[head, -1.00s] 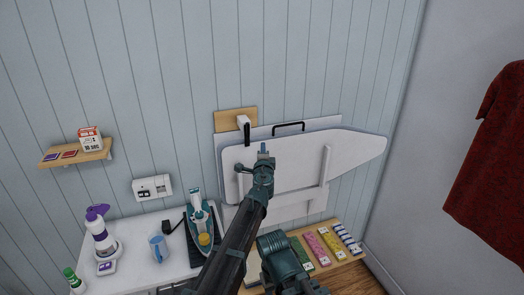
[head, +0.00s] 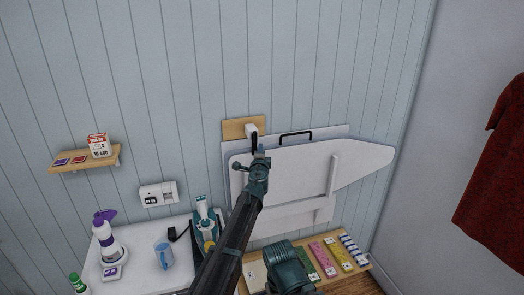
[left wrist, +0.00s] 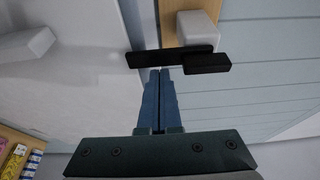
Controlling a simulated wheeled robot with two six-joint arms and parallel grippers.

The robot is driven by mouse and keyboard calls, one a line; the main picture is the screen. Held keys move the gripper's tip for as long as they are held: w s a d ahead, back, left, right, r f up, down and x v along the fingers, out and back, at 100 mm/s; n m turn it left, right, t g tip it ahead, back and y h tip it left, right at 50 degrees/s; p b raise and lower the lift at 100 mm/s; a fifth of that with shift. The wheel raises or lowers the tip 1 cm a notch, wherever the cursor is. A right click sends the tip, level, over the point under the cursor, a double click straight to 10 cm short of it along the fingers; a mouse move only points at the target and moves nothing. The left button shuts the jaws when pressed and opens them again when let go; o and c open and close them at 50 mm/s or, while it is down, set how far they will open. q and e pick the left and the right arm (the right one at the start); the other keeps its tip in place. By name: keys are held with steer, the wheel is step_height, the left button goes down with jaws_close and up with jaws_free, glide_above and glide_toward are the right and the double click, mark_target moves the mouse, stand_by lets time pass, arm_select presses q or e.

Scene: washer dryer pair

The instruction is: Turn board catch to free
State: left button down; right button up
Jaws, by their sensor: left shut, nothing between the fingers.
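The board catch is a white block (head: 251,130) with a black lever (head: 254,143) on a wooden plate (head: 236,129) on the wall. The lever hangs down over the top edge of the white ironing board (head: 300,170). My left gripper (head: 260,151) is shut and empty, at the lever's lower end. In the left wrist view the closed blue fingertips (left wrist: 160,73) are right by the black lever (left wrist: 178,59), beside the white block (left wrist: 198,28); I cannot tell whether they touch.
A white counter (head: 140,270) at lower left holds a spray bottle (head: 105,238), a blue mug (head: 163,256) and a teal iron (head: 206,222). A red garment (head: 495,180) hangs at right.

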arm_select(q)
steer(key=shift+s+a+m+g+p, duration=0.1)
steer(key=shift+a+m+g+p, duration=0.3)
steer(key=shift+m, duration=0.4)
steer(key=shift+s+a+m+g+p, duration=0.2)
steer(key=shift+a+m+p, duration=0.15)
steer(key=shift+m+p, duration=0.3)
steer(key=shift+s+a+m+g+p, duration=0.1)
steer(key=shift+a+m+g+p, duration=0.1)
steer(key=shift+a+m+p, duration=0.4)
steer(key=m+p, duration=0.1)
steer(key=a+m+g+y+p, duration=0.1)
steer(key=m, duration=0.1)
steer(key=r+m+y+p, duration=0.1)
steer(key=shift+s+a+m, duration=0.25)
steer(key=shift+s+a, duration=0.05)
steer(key=shift+a, duration=0.05)
steer(key=m+p, duration=0.1)
steer(key=a+r+m+g+y+p, duration=0.1)
steer(key=m, duration=0.1)
steer(key=a+r+m+y+p, duration=0.1)
steer(key=p, duration=0.1)
steer(key=shift+s+r+m+g, duration=0.1)
steer(key=shift+s+m+g, duration=0.25)
steer(key=shift+m+g, duration=0.05)
steer(key=shift+r, duration=0.1)
